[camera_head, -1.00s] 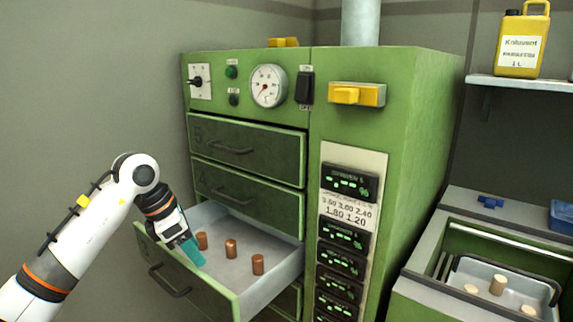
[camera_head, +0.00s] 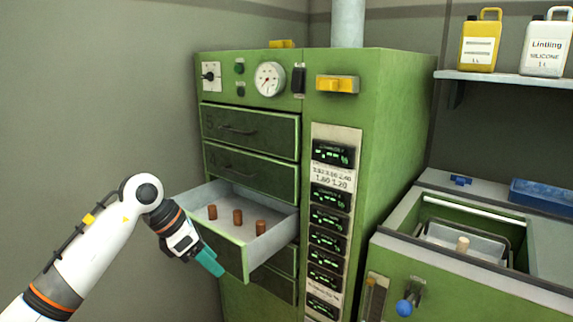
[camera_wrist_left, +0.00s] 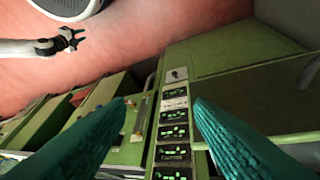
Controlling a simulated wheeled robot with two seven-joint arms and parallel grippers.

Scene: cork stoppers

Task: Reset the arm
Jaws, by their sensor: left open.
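My left gripper (camera_head: 212,262) is open and empty, in front of the open drawer (camera_head: 248,262) of the green cabinet and clear of it in the head view. Its two teal fingers stand apart in the left wrist view (camera_wrist_left: 160,115), with nothing between them. Three brown cork stoppers stand upright in the drawer: a left one (camera_head: 212,212), a middle one (camera_head: 238,216) and a right one (camera_head: 260,227). My right gripper is not in the head view; a small white arm with a dark gripper (camera_wrist_left: 68,40) shows at the upper left of the wrist view.
The green cabinet (camera_head: 385,120) has closed drawers (camera_head: 250,135) above the open one and a panel of displays (camera_head: 330,200). At right, a green bench holds a grey tray (camera_head: 440,232) with a pale cork (camera_head: 463,243). Yellow (camera_head: 480,45) and white (camera_head: 545,48) canisters stand on a shelf.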

